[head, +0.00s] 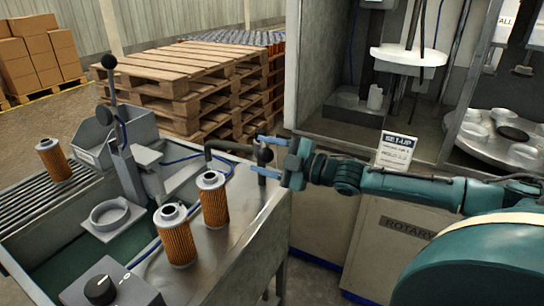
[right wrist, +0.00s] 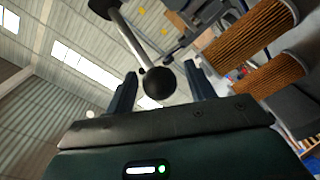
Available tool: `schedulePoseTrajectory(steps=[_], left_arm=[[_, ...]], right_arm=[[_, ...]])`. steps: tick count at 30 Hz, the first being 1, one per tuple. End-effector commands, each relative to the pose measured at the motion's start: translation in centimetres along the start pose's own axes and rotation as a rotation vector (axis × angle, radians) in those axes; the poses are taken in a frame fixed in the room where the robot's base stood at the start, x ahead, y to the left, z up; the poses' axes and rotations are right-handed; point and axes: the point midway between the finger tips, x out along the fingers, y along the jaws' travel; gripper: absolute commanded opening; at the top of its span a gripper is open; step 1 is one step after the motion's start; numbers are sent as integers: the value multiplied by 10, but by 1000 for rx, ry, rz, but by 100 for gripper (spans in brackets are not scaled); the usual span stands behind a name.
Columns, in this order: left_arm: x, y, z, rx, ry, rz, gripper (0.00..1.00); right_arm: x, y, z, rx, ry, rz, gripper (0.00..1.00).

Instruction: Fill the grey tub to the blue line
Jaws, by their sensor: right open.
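The grey tub (head: 38,247) is sunk in the metal bench at the left of the head view. Its inside looks dark green; I cannot make out a blue line or a water level. A dark bent pipe with an upright fitting (head: 263,155) stands at the bench's back right corner. My right gripper (head: 260,155) is open, its blue fingers on either side of this fitting, with no grip on it. In the right wrist view, a black ball knob (right wrist: 159,87) on a metal rod shows between the open fingers. My left gripper is out of view.
Two orange pleated filter cartridges (head: 176,238) (head: 213,201) stand on the bench beside the tub; another (head: 53,160) stands on the left rollers. A ball-topped lever press (head: 122,130) rises over the tub. A control box with a black dial (head: 100,289) is in front. Pallets (head: 190,80) stand behind.

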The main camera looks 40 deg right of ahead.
Motion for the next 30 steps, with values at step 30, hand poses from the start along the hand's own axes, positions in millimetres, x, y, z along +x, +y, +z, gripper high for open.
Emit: schedulePoseTrajectory(steps=[30], left_arm=[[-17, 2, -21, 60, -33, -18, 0]], right_arm=[[-76, 2, -2, 2, -3, -6, 54]])
